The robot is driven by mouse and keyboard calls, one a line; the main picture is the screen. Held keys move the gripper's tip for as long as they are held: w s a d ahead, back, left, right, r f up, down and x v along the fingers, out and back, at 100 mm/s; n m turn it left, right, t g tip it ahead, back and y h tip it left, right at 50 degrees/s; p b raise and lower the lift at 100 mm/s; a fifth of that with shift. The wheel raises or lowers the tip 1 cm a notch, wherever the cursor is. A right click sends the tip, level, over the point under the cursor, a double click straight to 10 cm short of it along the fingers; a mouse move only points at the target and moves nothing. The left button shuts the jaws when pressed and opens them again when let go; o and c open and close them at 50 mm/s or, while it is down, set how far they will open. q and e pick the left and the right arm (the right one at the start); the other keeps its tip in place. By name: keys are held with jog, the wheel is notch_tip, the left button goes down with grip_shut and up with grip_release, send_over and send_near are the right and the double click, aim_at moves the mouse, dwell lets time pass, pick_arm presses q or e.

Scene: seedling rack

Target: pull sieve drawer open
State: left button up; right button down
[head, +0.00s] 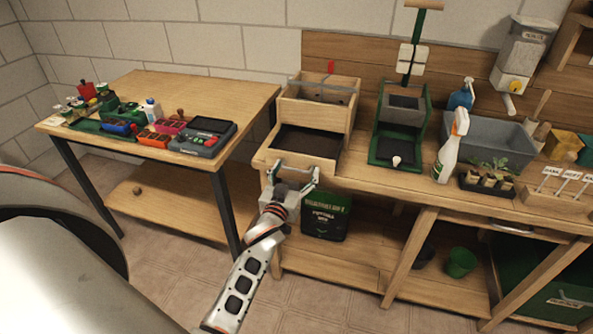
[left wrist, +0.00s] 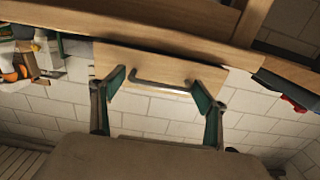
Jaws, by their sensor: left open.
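The wooden sieve box (head: 318,112) stands at the left end of the long bench, with a dark soil-filled tray (head: 308,140) at its lower front. My left gripper (head: 294,171) is at the front of this tray, open and empty. In the left wrist view, a pale wooden drawer front (left wrist: 138,62) carries a dark bar handle (left wrist: 162,88). The open fingers of the left gripper (left wrist: 156,84) lie at either side of the handle; contact cannot be told. In the head view the handle is largely hidden by the gripper. My right gripper is not in view.
A side table (head: 200,90) with pots, trays and a dark device stands to the left. A black potting-mix bag (head: 326,218) sits on the lower shelf below the gripper. A green-framed press (head: 400,125) and a spray bottle (head: 452,147) stand right of the sieve box.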

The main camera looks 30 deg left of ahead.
pick_arm(q)
jog(key=v, duration=0.7)
jog(key=shift+d, duration=0.15)
jog(key=shift+s, duration=0.15)
jog(key=s+d+f+m+g+h, duration=0.3)
jog(key=s+d+f, duration=0.4)
jog(key=s+f, duration=0.3)
jog(key=s+d+f+m+g+h, duration=0.3)
jog(key=s+d+f, duration=0.4)
jog(key=s+f, duration=0.3)
jog(key=s+m, duration=0.1)
jog(key=s, duration=0.1)
jog(key=shift+s+d+g+h, duration=0.3)
jog(key=shift+d+g+h, duration=0.05)
jog(key=shift+g+h, duration=0.05)
jog(key=shift+r, duration=0.1)
dwell(0.5)
